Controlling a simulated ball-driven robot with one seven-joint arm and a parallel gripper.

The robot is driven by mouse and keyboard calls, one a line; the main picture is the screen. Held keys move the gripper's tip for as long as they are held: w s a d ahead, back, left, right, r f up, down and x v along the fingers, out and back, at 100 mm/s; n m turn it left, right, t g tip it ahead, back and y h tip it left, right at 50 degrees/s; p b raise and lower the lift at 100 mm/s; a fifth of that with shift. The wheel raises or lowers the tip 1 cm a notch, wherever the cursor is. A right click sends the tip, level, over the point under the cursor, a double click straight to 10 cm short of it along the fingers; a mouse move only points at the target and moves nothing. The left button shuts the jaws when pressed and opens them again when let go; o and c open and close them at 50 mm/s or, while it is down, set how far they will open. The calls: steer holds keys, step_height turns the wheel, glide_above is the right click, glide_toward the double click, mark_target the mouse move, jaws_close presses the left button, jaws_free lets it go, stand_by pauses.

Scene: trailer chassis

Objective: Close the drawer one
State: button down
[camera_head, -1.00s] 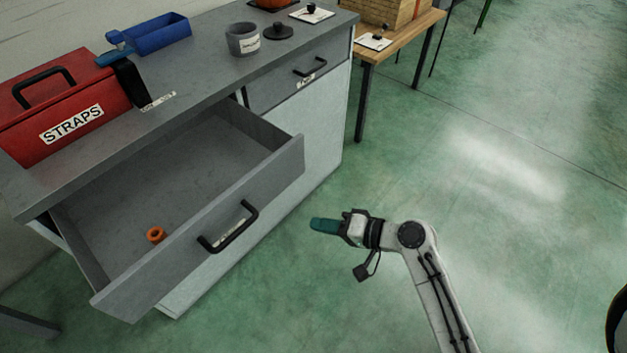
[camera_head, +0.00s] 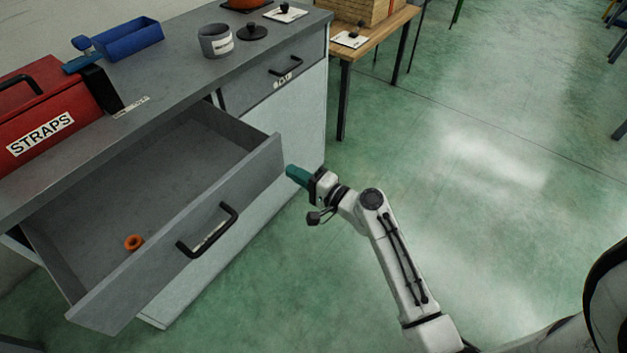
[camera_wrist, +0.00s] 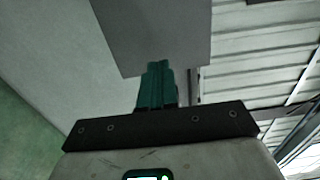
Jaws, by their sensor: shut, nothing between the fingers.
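The open drawer (camera_head: 185,240) is grey with a black bar handle (camera_head: 208,230) on its front. It is pulled well out of the cabinet, and an orange ring (camera_head: 134,242) lies inside it. My gripper (camera_head: 292,173) has teal fingers and is shut and empty. In the head view it is just right of the drawer front's right end; whether it touches cannot be told. In the wrist view the teal fingers (camera_wrist: 157,85) point toward a grey panel (camera_wrist: 155,35), which may be part of the drawer or cabinet.
A second drawer (camera_head: 270,80) beside it is shut. On the worktop stand a red STRAPS box (camera_head: 45,120), a blue bin (camera_head: 130,40) and a grey cup (camera_head: 215,41). A wooden table (camera_head: 375,40) stands behind right. The green floor to the right is clear.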

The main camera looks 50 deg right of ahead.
mark_target(275, 162)
steer(key=shift+w, duration=1.95)
steer(key=shift+w, duration=0.15)
